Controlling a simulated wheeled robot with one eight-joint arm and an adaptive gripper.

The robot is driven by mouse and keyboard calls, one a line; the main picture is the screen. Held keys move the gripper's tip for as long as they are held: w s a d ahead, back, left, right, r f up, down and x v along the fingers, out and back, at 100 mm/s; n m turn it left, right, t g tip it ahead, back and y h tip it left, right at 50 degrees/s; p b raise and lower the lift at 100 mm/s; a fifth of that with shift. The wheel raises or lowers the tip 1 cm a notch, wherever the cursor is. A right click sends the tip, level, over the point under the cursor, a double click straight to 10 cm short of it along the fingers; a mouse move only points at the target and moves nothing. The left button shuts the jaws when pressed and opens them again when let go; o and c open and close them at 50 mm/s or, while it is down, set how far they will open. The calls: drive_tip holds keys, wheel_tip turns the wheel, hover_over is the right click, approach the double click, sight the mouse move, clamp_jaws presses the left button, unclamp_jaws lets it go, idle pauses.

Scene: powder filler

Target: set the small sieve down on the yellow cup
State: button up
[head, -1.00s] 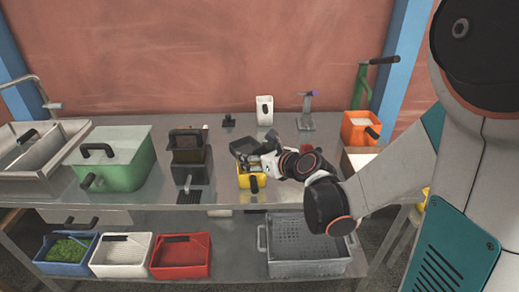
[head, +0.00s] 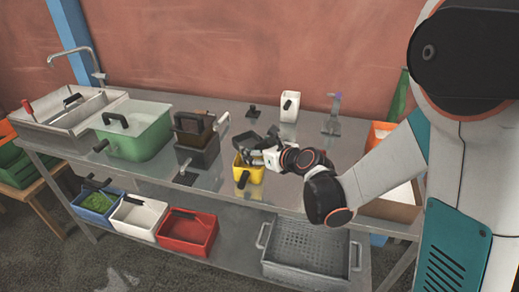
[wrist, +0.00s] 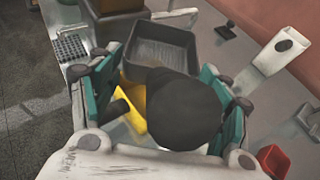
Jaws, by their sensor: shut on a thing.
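The small sieve (wrist: 160,52) is a dark grey square pan with a thick black handle (wrist: 185,108). My gripper (wrist: 162,85) is shut on that handle, between its teal pads. In the head view the sieve (head: 245,140) shows just behind and above the yellow cup (head: 248,172). My gripper (head: 268,157) comes in from the right, over the cup. In the wrist view the yellow cup (wrist: 130,108) lies under the sieve and its handle, mostly covered. Whether sieve and cup touch is hard to tell.
A white cup (head: 290,106) and a stand with a purple top (head: 333,115) are behind.

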sight(247, 173)
drive_tip(key=shift+s+f+b, duration=0.1)
drive_tip(key=shift+b, duration=0.2)
drive_tip(key=shift+f+b, duration=1.8)
drive_tip(key=shift+f, duration=0.05)
drive_tip(key=shift+f+b, duration=0.55)
drive_tip(key=shift+b, duration=0.1)
drive_tip(key=o, duration=1.3)
drive_tip(key=shift+d, duration=0.1)
